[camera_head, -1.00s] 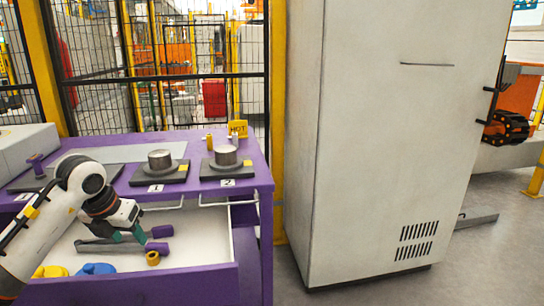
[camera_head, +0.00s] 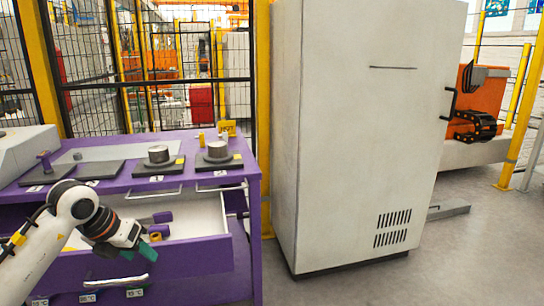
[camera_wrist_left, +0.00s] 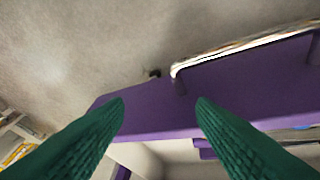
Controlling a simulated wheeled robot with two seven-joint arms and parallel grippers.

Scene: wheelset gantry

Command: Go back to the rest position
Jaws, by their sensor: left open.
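My left gripper (camera_head: 138,250) comes in from the left in the head view, with its dark green fingers in front of the open drawer's purple front (camera_head: 190,258). In the left wrist view the two green fingers (camera_wrist_left: 160,112) are wide apart with nothing between them. Past them, that view shows purple panel edges, a metal bar handle (camera_wrist_left: 245,45) and grey floor. My right gripper is not in view.
Metal cylinders on dark plates (camera_head: 217,151) stand on the purple bench top. A tall pale cabinet (camera_head: 350,140) stands to the right.

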